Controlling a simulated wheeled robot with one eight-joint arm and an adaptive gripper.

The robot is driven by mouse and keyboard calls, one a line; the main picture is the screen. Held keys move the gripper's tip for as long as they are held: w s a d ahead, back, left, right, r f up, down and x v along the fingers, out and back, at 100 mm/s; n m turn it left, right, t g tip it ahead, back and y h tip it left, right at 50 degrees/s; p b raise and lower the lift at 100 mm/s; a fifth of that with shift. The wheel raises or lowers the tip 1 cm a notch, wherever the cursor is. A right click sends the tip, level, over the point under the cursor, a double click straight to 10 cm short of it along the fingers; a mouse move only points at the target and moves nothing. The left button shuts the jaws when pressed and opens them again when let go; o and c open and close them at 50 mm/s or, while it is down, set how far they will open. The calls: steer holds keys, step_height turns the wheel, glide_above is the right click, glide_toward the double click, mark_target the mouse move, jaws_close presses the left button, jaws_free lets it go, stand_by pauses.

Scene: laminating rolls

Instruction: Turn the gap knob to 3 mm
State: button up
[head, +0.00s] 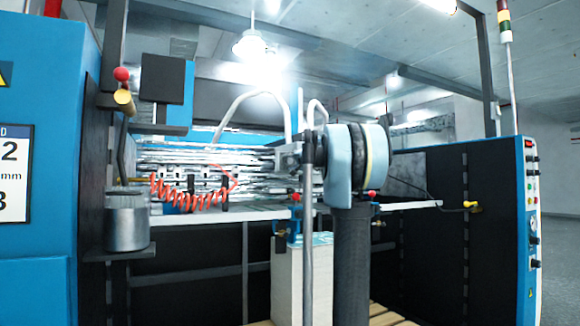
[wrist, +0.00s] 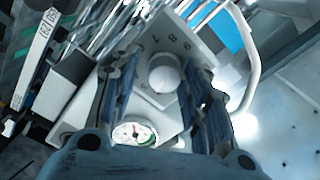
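The gap knob (wrist: 163,77) is a pale round knob on a grey plate (wrist: 178,40) with digits around it, in the wrist view. A 7 and an 8 show on the plate; the other marks are too blurred to read, and I see no clear pointer on the knob. My gripper (wrist: 162,82) is open, with one dark finger on each side of the knob. A gap shows between the fingers and the knob; contact cannot be told. In the head view my arm covers the middle and I cannot make out the knob.
A round gauge (wrist: 134,133) with a green sector sits just below the plate. In the head view, a sign (head: 15,175) shows part of a number and "mm". A metal pot (head: 127,222), a coiled red hose (head: 190,192) and curved pipes (head: 255,97) are around my arm.

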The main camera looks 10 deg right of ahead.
steer(key=shift+s, duration=0.1)
steer(key=v, duration=1.1)
steer(key=shift+s, duration=0.35)
steer(key=shift+d, duration=0.1)
steer(key=s+h, duration=0.2)
steer(key=s, duration=0.4)
steer(key=x, duration=1.7)
steer(key=shift+w+a+r, duration=0.1)
steer(key=shift+a+r, duration=0.2)
steer(key=shift+r, duration=0.1)
steer(key=c, duration=1.1)
